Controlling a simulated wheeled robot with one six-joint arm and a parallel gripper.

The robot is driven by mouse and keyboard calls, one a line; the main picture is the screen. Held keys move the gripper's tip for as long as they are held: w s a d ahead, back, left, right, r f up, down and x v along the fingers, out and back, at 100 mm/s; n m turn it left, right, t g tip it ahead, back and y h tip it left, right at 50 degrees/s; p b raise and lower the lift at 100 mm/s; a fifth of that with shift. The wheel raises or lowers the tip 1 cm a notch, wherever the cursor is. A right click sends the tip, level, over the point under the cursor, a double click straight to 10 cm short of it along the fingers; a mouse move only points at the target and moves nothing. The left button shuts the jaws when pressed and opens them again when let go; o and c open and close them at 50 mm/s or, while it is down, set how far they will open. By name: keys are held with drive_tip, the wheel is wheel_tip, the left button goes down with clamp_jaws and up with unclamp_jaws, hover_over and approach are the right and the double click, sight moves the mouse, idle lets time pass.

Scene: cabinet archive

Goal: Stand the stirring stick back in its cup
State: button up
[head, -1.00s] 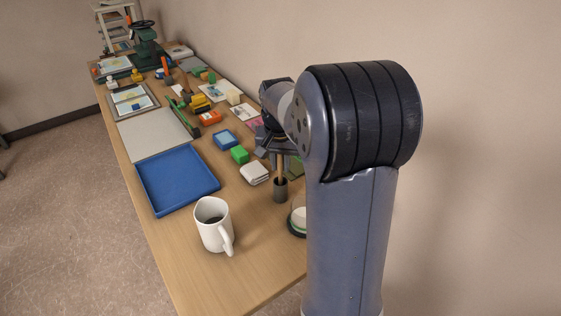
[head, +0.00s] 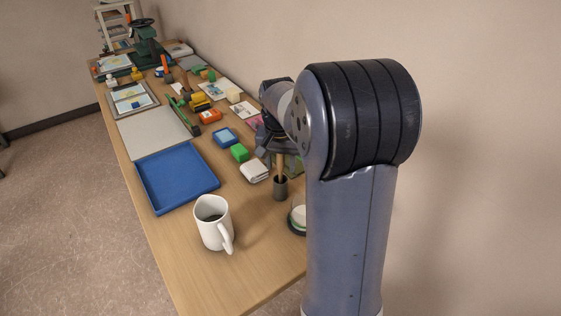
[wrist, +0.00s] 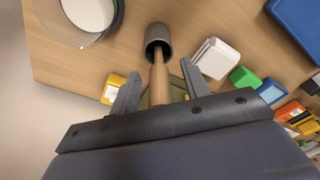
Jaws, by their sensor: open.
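The stirring stick (wrist: 160,86) is a light wooden rod. Its lower end is inside the small dark grey cup (wrist: 158,38), which stands upright on the table; in the head view the stick (head: 281,164) rises from the cup (head: 280,189). My gripper (wrist: 160,70) is open, with one finger on each side of the stick and visible gaps between. The stick's upper part is hidden behind my gripper's body. In the head view my arm hides most of the gripper.
A white mug (head: 213,224) and a blue tray (head: 178,180) stand left of the cup. A white block (head: 255,171) and a green block (head: 239,153) lie close by. A round white-topped container (head: 298,217) is near the right edge. Bare table lies around the mug.

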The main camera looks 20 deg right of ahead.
drive_tip(key=shift+s+a+r+p, duration=0.15)
drive_tip(key=shift+s+r+p, duration=0.05)
drive_tip(key=shift+r+p, duration=1.4)
drive_tip(key=shift+s+a+r+p, duration=0.15)
drive_tip(key=shift+r+p, duration=1.1)
drive_tip(key=shift+r, duration=0.65)
wheel_tip(320, 180, up, 11)
drive_tip(key=s, duration=0.1)
drive_tip(key=shift+a+f+b, duration=0.15)
drive_tip(key=shift+a+b, duration=0.15)
drive_tip(key=shift+b, duration=0.05)
drive_tip(key=shift+f, duration=0.1)
drive_tip(key=f, duration=0.8)
drive_tip(key=w+d+f+b, duration=0.1)
drive_tip(key=f, duration=0.3)
drive_tip(key=shift+f, duration=0.25)
drive_tip(key=shift+w+f+b, duration=0.15)
drive_tip(key=shift+f+b, duration=0.4)
drive_tip(key=shift+f, duration=0.2)
